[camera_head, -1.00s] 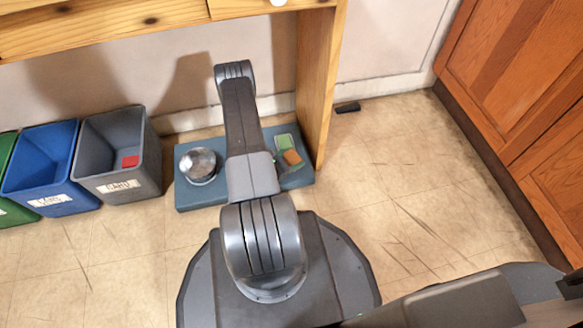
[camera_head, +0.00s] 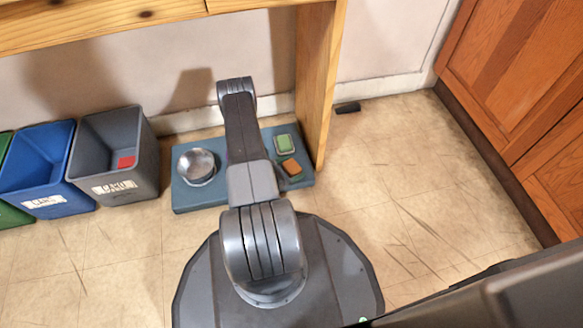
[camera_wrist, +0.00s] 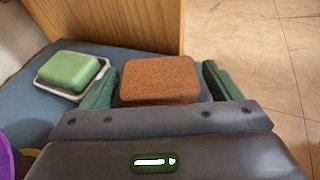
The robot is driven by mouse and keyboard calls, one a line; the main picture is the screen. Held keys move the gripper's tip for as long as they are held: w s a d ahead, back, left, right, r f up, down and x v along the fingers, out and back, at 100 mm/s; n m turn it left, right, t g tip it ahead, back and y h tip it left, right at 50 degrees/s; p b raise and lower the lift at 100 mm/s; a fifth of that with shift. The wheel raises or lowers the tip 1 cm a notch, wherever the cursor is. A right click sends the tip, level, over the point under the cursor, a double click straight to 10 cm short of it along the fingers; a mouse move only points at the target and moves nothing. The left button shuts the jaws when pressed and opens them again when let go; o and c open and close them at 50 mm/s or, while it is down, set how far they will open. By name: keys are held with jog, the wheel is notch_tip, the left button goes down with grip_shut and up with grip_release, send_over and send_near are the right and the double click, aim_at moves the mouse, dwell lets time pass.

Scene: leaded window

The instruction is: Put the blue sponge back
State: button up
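No blue sponge shows. A brown-orange sponge (camera_wrist: 160,80) lies on a dark base, between the two green-padded fingers of my gripper (camera_wrist: 160,88) in the wrist view. The fingers stand wide, with a narrow gap seeming to show on each side of the sponge. A green sponge (camera_wrist: 70,70) sits on a pale dish (camera_wrist: 98,72) to the left. In the head view the orange sponge (camera_head: 291,168) lies in front of the green sponge (camera_head: 284,143) on a blue-grey board (camera_head: 210,202). My arm hides my gripper there.
A round metal bowl (camera_head: 197,166) stands on the board's left part. A grey bin (camera_head: 118,155) with a red item (camera_head: 126,162) and a blue bin (camera_head: 38,170) stand further left. A wooden table leg (camera_head: 315,90) rises behind the board. A purple object (camera_wrist: 12,158) shows at the wrist view's left edge.

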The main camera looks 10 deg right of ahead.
jog(key=shift+r, duration=0.15)
jog(key=shift+a+r, duration=0.1)
jog(key=shift+a, duration=0.15)
jog(key=p+v, duration=0.3)
jog(key=v, duration=0.8)
jog(key=shift+s+a+r+p, duration=0.1)
jog(key=shift+s+a+p, duration=0.05)
jog(key=shift+s+p, duration=0.15)
jog(key=shift+w, duration=0.1)
jog(key=shift+b+x, duration=1.8)
jog(key=shift+x, duration=4.25)
jog(key=shift+a, duration=0.15)
